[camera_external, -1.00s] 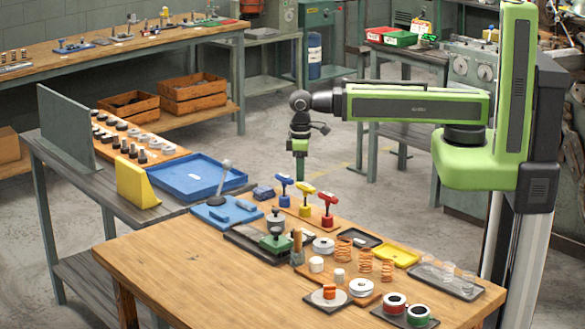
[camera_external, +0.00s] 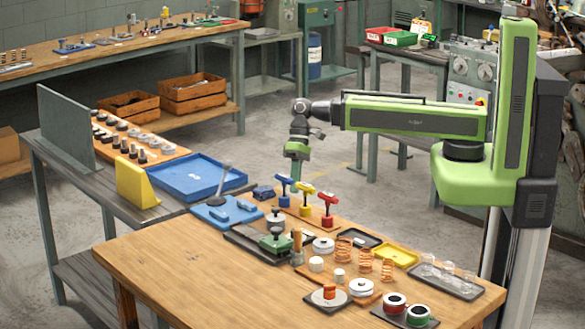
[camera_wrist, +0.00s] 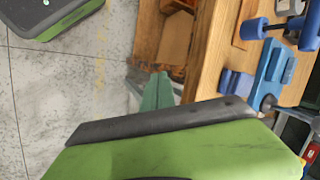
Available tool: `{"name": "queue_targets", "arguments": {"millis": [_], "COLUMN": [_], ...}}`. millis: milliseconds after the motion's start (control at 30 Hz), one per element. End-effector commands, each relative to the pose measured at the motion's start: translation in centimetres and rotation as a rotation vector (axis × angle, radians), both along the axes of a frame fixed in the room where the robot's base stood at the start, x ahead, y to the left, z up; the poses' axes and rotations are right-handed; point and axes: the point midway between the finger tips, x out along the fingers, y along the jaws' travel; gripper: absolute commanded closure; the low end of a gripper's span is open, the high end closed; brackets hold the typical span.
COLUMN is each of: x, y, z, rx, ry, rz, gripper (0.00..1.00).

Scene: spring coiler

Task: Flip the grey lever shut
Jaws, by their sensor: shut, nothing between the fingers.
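The grey lever (camera_external: 222,183) stands up from a blue base plate (camera_external: 240,213) near the back left of the wooden bench, leaning slightly right. In the wrist view, what looks like the lever (camera_wrist: 290,112) shows at the right edge, partly hidden by my arm's green casing, beside the blue base (camera_wrist: 272,65). My gripper (camera_external: 294,181) points down behind the bench's back edge, to the right of the lever and apart from it. In the wrist view, the gripper's green fingers (camera_wrist: 157,90) are together, with nothing held.
Blue (camera_external: 284,190), yellow (camera_external: 306,200) and red (camera_external: 327,210) T-handles stand right of the lever, close to my gripper. A blue tray (camera_external: 195,177) lies behind the lever on the dark side table. Open floor lies behind the bench.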

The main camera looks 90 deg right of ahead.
Motion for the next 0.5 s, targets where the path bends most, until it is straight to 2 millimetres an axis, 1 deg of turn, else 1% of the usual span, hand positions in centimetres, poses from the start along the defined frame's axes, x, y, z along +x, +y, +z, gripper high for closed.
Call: {"name": "queue_targets", "arguments": {"millis": [33, 100, 167, 267, 300, 400, 500], "x": [0.8, 1.7, 2.6, 4.0, 4.7, 6.2, 7.3], "y": [-0.3, -0.2, -0.4, -1.6, -1.2, 0.5, 1.1], "z": [-1.6, -0.9, -0.1, 1.5, 1.9, 3.4, 4.8], "rx": [0.114, 0.268, 0.397, 0.628, 0.717, 0.864, 0.983], "ry": [-0.002, -0.012, -0.023, -0.053, -0.103, -0.279, -0.439], "rz": [-0.078, -0.162, -0.228, -0.329, -0.326, -0.274, -0.251], "gripper": [1.0, 1.0, 1.0, 1.0, 1.0, 1.0, 1.0]}}
